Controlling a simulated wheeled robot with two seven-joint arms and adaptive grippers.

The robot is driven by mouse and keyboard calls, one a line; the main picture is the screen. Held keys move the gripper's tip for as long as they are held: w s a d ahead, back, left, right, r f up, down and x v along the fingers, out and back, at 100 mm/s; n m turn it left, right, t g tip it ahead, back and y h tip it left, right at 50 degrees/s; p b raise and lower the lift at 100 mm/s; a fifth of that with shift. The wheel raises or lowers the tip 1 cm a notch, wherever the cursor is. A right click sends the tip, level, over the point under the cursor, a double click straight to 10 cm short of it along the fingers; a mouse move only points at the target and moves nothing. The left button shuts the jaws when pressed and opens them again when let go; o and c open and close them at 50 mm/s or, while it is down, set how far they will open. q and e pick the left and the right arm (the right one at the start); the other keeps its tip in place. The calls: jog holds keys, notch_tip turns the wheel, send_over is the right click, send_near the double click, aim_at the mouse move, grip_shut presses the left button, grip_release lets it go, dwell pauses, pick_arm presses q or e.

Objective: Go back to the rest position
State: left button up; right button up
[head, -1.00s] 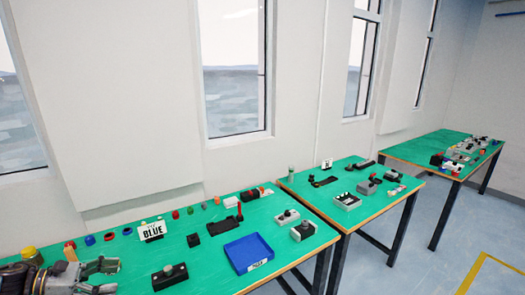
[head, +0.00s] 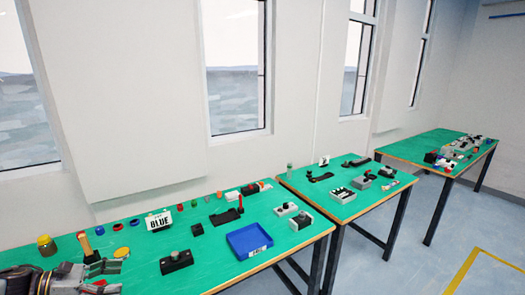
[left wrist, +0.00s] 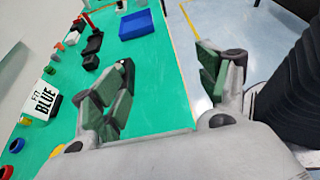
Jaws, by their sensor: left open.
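My left gripper (head: 116,278) is at the lower left of the head view, over the near left part of the first green table (head: 215,262). In the left wrist view its two fingers (left wrist: 166,70) are spread apart, with nothing between them. One finger shows against the green table top, the other against the floor. My right gripper is in neither view.
On the first table are a yellow jar (head: 46,245), a yellow round piece (head: 122,252), a BLUE sign (head: 159,221), a black button box (head: 176,262) and a blue tray (head: 249,240). Two more green tables stand to the right. Floor (head: 400,270) is clear at front right.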

pick_arm(q)
jog(key=w+d+f+n+t+y, duration=0.1)
jog(key=d+f+n+t+y, duration=0.3)
jog(key=d+n, duration=0.75)
jog(key=w+d+f+n+t+y, duration=0.1)
jog(key=d+f+n+y, duration=0.2)
jog(key=d+f+n, duration=0.6)
jog(key=s+n+g+y, duration=0.5)
jog(key=s+n+g, duration=0.3)
jog(key=s+n, duration=1.45)
notch_tip(320, 180, down, 30)
jog(key=n+g+p, duration=0.2)
jog(key=p, duration=0.2)
jog(key=s+a+f+p, duration=0.1)
jog(key=s+f, duration=0.6)
jog(key=s, duration=0.4)
jog(key=s+a+f+p, duration=0.2)
jog(key=s+f, duration=0.6)
jog(key=s, duration=0.3)
jog(key=shift+a+f+g+p, duration=0.3)
jog(key=shift+g, duration=0.1)
